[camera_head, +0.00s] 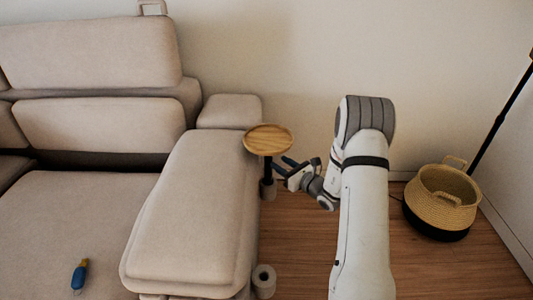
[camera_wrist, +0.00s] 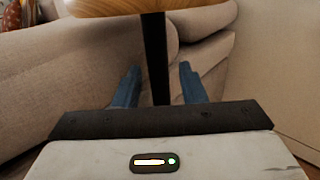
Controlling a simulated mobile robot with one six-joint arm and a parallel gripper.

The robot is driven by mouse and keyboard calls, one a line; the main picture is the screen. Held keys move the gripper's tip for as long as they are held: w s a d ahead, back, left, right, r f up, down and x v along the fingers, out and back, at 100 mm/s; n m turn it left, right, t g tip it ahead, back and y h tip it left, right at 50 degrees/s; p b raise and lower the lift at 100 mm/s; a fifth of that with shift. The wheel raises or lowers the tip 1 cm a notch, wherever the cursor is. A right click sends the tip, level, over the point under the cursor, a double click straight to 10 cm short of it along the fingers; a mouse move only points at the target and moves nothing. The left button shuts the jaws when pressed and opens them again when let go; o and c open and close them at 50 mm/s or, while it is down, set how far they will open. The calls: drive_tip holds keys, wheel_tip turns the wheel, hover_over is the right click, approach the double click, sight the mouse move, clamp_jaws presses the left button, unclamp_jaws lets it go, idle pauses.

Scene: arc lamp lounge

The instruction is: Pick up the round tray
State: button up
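The round tray (camera_head: 268,139) is a light wooden disc with a raised rim, and it sits level on top of a dark upright post (camera_head: 267,168) beside the sofa armrest. My gripper (camera_head: 281,166) is just below the tray's rim, to the right of the post. In the wrist view the tray's wooden edge (camera_wrist: 140,6) crosses the top, and the post shows between the two blue fingers of my gripper (camera_wrist: 160,82). The fingers are apart, with gaps on both sides of the post. I cannot tell whether the fingertips reach past the post.
A beige sofa (camera_head: 190,215) fills the left, with a blue and yellow object (camera_head: 79,276) on its seat. A woven basket (camera_head: 443,202) and a dark lamp pole (camera_head: 500,115) are at right. The wall is close behind.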

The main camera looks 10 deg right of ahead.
sight(268, 167)
drive_tip(key=x, duration=0.1)
drive_tip(key=b+x, duration=0.1)
drive_tip(key=x, duration=0.2)
drive_tip(key=shift+w+a+r, duration=0.25)
drive_tip(key=shift+a, duration=0.1)
clamp_jaws()
